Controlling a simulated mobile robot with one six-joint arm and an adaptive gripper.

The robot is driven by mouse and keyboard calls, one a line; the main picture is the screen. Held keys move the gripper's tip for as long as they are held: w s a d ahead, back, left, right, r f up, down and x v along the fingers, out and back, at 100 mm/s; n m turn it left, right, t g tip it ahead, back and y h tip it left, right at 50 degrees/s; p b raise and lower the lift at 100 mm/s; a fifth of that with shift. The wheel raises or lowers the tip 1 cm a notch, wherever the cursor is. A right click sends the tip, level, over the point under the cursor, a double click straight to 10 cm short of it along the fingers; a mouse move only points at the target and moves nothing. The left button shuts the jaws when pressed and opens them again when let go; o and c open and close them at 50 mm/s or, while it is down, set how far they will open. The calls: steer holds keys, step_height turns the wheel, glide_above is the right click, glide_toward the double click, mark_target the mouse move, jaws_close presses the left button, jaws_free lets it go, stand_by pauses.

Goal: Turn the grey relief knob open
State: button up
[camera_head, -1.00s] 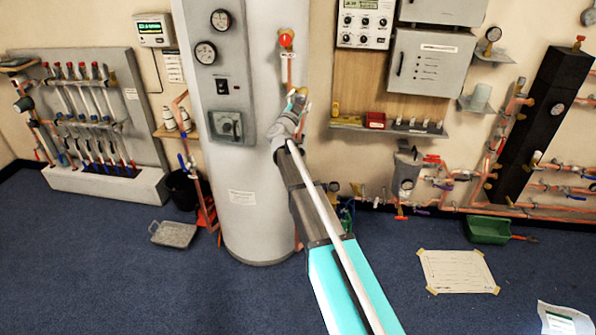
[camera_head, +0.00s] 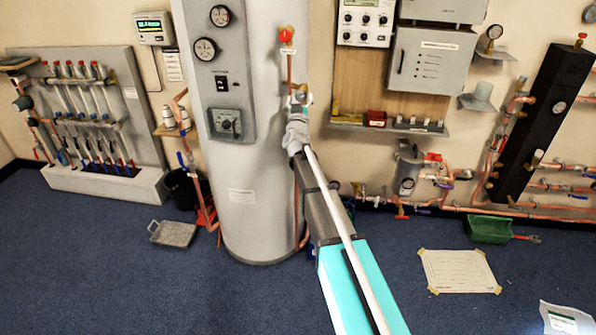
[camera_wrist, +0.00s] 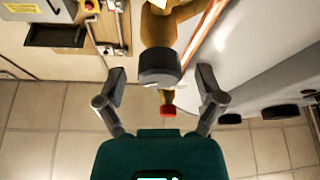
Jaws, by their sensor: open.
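The grey relief knob (camera_wrist: 160,66) is a dark round cap on a brass fitting (camera_wrist: 157,30) in the wrist view. My gripper (camera_wrist: 161,77) is open, with one finger on each side of the knob in the picture. Gaps show between the knob and both fingers, and I see no contact. In the head view my gripper (camera_head: 298,95) is up at the pipe on the front of the white cylinder (camera_head: 262,190). The knob cannot be made out there behind the gripper.
A red knob (camera_head: 286,35) sits above my gripper on the same pipe; it also shows in the wrist view (camera_wrist: 168,110). A shelf (camera_head: 390,126) with small parts is to the right. Gauges (camera_head: 205,48) and a control box (camera_head: 226,124) are to the left.

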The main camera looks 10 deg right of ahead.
steer(key=s+a+f+n+g+y+p, duration=0.1)
steer(key=s+f+g+y+p, duration=0.1)
steer(key=s, duration=0.7)
steer(key=s+a+f+n+g+y+p, duration=0.1)
steer(key=s+a+f+g+y+p, duration=0.1)
steer(key=s+g+p, duration=0.4)
steer(key=s+a+f+n+g+y+p, duration=0.1)
steer(key=s+a+f+g+y+p, duration=0.1)
steer(key=s, duration=1)
step_height(320, 180, down, 4)
steer(key=g+y+p, duration=0.1)
steer(key=g+p, duration=0.1)
steer(key=g, duration=0.2)
steer(key=shift+r, duration=0.2)
steer(key=shift+s, duration=0.1)
stand_by(0.6)
